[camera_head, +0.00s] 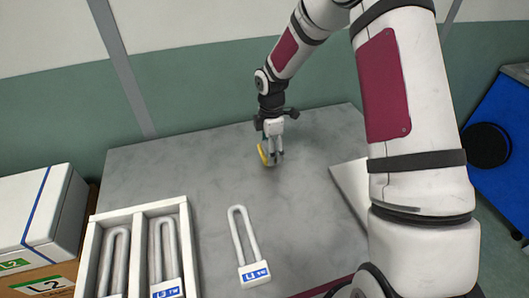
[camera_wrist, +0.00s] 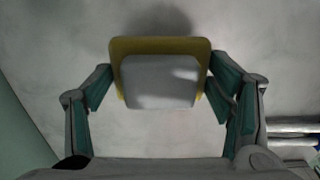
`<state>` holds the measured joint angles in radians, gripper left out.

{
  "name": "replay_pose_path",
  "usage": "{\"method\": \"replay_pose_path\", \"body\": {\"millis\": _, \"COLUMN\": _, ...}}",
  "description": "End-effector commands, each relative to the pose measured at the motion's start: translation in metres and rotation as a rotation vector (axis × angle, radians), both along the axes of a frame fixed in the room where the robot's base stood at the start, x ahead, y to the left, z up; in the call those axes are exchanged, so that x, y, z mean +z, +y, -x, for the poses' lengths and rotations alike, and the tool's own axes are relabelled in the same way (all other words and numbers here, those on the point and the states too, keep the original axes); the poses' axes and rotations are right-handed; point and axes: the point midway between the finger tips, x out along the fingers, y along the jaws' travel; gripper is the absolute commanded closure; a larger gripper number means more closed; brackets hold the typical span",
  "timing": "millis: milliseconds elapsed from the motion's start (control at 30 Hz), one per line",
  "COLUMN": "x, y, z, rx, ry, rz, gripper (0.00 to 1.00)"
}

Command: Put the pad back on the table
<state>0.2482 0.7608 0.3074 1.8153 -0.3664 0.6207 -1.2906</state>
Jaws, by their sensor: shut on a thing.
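The pad shows in the wrist view as a white block (camera_wrist: 160,82) on a yellow plate (camera_wrist: 158,45). My gripper (camera_wrist: 160,88) is shut on it, with one finger at each side. In the head view the pad (camera_head: 263,155) is a small yellow piece at my gripper (camera_head: 272,158), over the back middle of the grey table (camera_head: 190,165). It is low over the tabletop; I cannot tell whether it touches. A dark shadow lies just beyond it in the wrist view.
A white tray (camera_head: 140,217) holding U-shaped pieces with labels stands at the front left. Another U-shaped piece (camera_head: 247,247) lies on the table at the front middle. A white panel (camera_head: 350,185) is at the right, partly behind my arm. The back left tabletop is clear.

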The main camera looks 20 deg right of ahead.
Motion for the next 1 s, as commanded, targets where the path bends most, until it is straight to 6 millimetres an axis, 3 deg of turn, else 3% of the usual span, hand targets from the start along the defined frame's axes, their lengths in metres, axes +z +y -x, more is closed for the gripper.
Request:
{"method": "replay_pose_path", "body": {"millis": 300, "x": -0.002, "y": 0.011, "z": -0.022, "rx": 0.000, "ry": -0.001, "rz": 0.000, "gripper": 0.52}}
{"method": "replay_pose_path", "body": {"millis": 533, "x": -0.034, "y": 0.011, "z": -0.021, "rx": 0.001, "ry": 0.003, "rz": 0.001, "gripper": 0.52}}
{"method": "replay_pose_path", "body": {"millis": 933, "x": -0.041, "y": 0.011, "z": -0.022, "rx": 0.000, "ry": 0.000, "rz": 0.000, "gripper": 0.52}}
{"method": "replay_pose_path", "body": {"millis": 967, "x": -0.041, "y": 0.011, "z": -0.021, "rx": 0.000, "ry": 0.000, "rz": 0.000, "gripper": 0.23}}
{"method": "replay_pose_path", "body": {"millis": 1000, "x": -0.040, "y": 0.011, "z": -0.021, "rx": 0.000, "ry": 0.000, "rz": 0.000, "gripper": 0.14}}
